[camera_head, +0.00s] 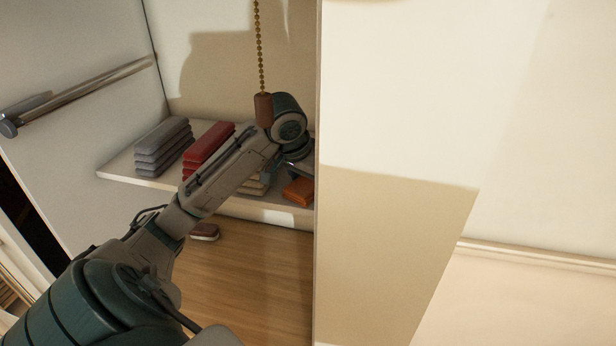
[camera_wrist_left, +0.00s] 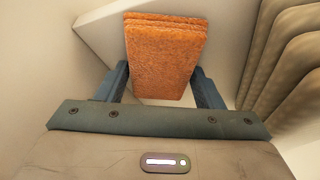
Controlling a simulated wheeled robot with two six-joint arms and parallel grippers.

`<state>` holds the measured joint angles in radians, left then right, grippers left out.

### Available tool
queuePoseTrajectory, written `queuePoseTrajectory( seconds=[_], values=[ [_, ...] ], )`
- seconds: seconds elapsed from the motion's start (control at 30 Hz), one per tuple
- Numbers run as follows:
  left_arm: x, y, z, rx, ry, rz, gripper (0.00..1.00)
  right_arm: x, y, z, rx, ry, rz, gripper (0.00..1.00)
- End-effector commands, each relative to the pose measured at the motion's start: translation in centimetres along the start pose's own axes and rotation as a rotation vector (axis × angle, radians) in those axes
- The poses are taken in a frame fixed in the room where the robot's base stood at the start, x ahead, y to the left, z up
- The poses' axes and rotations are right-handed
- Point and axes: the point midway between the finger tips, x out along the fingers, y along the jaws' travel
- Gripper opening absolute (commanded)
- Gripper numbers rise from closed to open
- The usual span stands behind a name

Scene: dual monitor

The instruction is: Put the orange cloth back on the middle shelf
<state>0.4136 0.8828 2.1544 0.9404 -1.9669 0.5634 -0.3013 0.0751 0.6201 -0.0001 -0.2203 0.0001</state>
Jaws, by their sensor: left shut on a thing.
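The orange cloth (camera_wrist_left: 165,60) is a folded, layered stack held between the two fingers of my left gripper (camera_wrist_left: 163,85) in the left wrist view. In the head view the orange cloth (camera_head: 299,191) shows at the right end of the white shelf (camera_head: 130,166), close to the cabinet's side panel. I cannot tell whether it rests on the shelf or is just above it. My left arm reaches across the shelf from the lower left and hides most of the gripper. My right gripper is in neither view.
Grey folded cloths (camera_head: 163,147) and red folded cloths (camera_head: 209,143) stand on the shelf to the left. Beige cloths (camera_head: 252,186) are beside the orange one, partly behind my arm. A bead chain (camera_head: 259,50) hangs above. The side panel (camera_head: 380,200) bounds the right.

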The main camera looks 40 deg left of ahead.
Motion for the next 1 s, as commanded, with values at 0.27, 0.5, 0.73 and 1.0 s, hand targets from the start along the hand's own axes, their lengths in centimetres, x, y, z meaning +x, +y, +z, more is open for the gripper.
queuePoseTrajectory(
  seconds=[0.27,0.5,0.73,1.0],
  values=[
    [0.07,-0.01,0.04,0.000,-0.002,0.000,0.83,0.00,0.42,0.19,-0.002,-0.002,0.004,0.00],
    [0.11,-0.01,0.06,-0.001,-0.003,0.000,0.83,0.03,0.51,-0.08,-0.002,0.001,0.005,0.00],
    [0.12,-0.02,0.07,-0.001,-0.003,0.000,0.83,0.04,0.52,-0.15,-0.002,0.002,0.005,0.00],
    [-0.06,-0.03,-0.01,-0.001,-0.003,0.000,0.83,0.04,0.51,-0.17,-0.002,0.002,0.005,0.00]
  ],
)
